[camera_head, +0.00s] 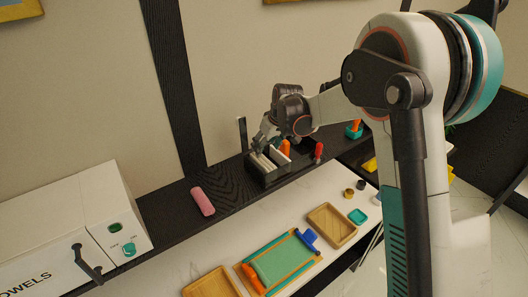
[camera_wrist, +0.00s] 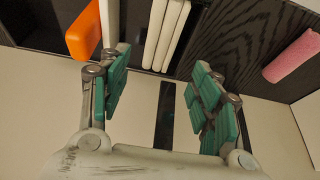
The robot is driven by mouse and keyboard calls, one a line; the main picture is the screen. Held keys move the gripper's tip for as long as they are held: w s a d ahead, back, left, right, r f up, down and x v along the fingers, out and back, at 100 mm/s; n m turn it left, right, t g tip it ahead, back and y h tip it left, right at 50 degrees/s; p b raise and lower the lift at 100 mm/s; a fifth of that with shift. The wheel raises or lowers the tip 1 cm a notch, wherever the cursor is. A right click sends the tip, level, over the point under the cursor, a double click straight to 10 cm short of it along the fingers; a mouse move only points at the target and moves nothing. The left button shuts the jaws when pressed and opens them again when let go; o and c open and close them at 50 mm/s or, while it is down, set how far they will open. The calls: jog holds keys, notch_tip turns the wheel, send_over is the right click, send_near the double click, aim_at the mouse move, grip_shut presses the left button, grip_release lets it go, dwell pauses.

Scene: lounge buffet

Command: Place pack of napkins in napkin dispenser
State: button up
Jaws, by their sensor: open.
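A black holder (camera_head: 268,178), which looks like the napkin dispenser, stands on the dark shelf against the wall. White upright slabs (camera_head: 262,163), which look like napkins, stand in it; they also show in the wrist view (camera_wrist: 167,36). I cannot tell which of them is the pack. My gripper (camera_head: 264,140) is just above the holder at its wall side. In the wrist view my gripper (camera_wrist: 160,92) is open, with green pads apart and nothing between them. The slabs lie beyond the fingertips. My arm and gripper hide part of the holder in the head view.
A pink roll (camera_head: 202,201) lies on the shelf left of the holder. An orange item (camera_wrist: 84,28) is close to one finger; a red item (camera_head: 319,151) stands right of the holder. A white towel cabinet (camera_head: 65,235) is at left. Trays (camera_head: 333,225) cover the white counter.

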jog(key=s+d+r+m, duration=0.1)
jog(key=s+d+r, duration=0.2)
jog(key=s+r, duration=0.3)
jog(key=s+d+r+m, duration=0.1)
jog(key=s+d+r, duration=0.35)
jog(key=r, duration=0.35)
jog(key=s+d+m+t+h, duration=0.1)
jog(key=s+d, duration=0.2)
jog(key=s, duration=0.6)
jog(key=s+d+m+t, duration=0.1)
jog(key=s+d+m, duration=0.1)
jog(key=s, duration=0.8)
jog(key=s+d+m+t+h, duration=0.1)
jog(key=s+d, duration=0.4)
jog(key=s, duration=0.4)
jog(key=shift+s+f+m+h+b, duration=0.3)
jog(key=shift+s+m, duration=0.1)
notch_tip(320, 180, down, 29)
jog(key=b, duration=2.9)
